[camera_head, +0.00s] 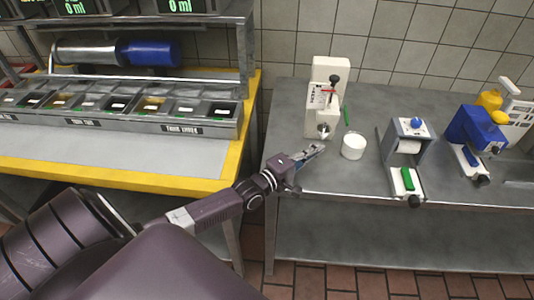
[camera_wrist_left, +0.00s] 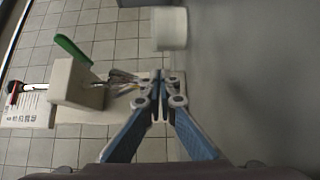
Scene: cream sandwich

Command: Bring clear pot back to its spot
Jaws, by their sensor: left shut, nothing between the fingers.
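A white round pot (camera_head: 353,147) stands on the grey metal table, to the right of the white dispenser machine (camera_head: 326,98). No see-through pot stands out, and I cannot tell whether this white one is the clear pot. My left gripper (camera_head: 319,149) is shut and empty over the table, in front of the machine and just left of the pot. In the left wrist view the fingertips (camera_wrist_left: 161,78) are together, and the white pot (camera_wrist_left: 169,28) is beyond them, apart from them. My right gripper is in neither view.
On the metal table (camera_head: 300,180), a grey paper-roll device (camera_head: 408,140) and a blue machine (camera_head: 473,130) stand to the right. At left is a yellow-edged counter (camera_head: 150,181) with ingredient bins. The table's front left is bare.

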